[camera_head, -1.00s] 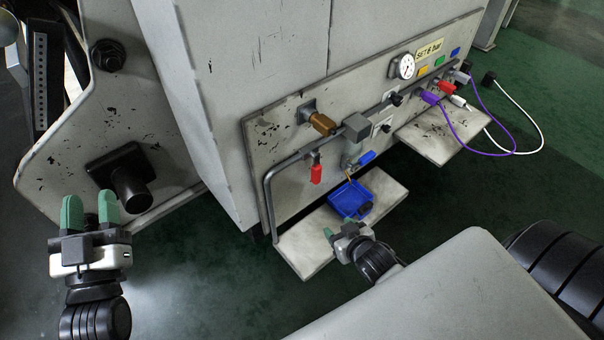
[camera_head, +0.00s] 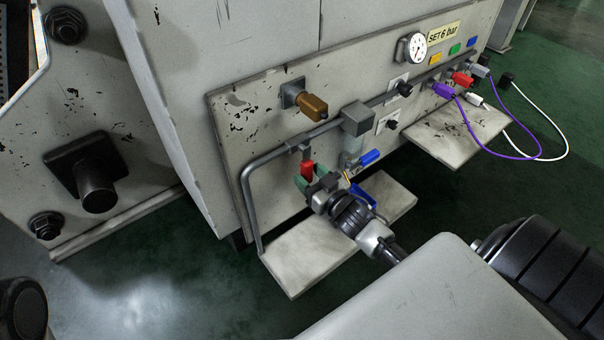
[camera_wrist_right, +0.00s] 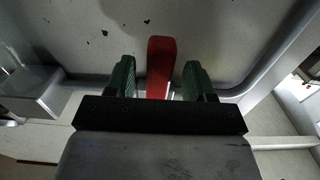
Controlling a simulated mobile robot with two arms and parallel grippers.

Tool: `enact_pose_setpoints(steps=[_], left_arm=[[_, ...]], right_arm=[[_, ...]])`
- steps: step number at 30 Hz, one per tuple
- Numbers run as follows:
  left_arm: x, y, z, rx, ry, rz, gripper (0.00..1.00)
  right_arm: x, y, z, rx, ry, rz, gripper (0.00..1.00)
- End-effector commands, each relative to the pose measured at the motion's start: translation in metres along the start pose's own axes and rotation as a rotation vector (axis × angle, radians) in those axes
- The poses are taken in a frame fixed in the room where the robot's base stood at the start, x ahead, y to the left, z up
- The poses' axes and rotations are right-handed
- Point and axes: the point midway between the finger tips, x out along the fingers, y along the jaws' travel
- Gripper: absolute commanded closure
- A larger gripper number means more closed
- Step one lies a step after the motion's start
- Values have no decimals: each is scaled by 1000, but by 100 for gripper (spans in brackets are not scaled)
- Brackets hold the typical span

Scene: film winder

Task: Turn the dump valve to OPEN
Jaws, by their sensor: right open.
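A red lever handle (camera_head: 307,168) hangs down from the grey pipe on the panel and looks like the valve of the task; I can read no label on it. My right gripper (camera_head: 314,184) is at this handle, coming from below and in front. In the right wrist view the red handle (camera_wrist_right: 160,66) stands between the two green fingers of the open right gripper (camera_wrist_right: 159,80), with a gap on each side. The handle's lower end is partly hidden by the gripper in the head view. My left gripper is out of view.
A brass fitting (camera_head: 312,106) sits above. A pale shelf (camera_head: 305,250) lies below. A gauge (camera_head: 411,47) and purple cable (camera_head: 470,125) are farther right.

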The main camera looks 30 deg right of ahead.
Motion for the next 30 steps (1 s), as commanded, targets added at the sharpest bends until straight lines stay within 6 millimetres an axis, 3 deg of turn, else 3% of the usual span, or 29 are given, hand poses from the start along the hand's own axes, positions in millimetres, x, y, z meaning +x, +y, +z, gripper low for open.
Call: enact_pose_setpoints(steps=[6, 18, 28, 30], left_arm=[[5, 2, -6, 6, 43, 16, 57], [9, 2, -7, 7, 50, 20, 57], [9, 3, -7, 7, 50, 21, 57], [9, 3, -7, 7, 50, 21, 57]], right_arm=[[28, 0, 2, -2, 1, 0, 47], [35, 0, 0, -1, -1, 0, 48], [34, 0, 0, -1, -1, 0, 99], [34, 0, 0, -1, -1, 0, 100]])
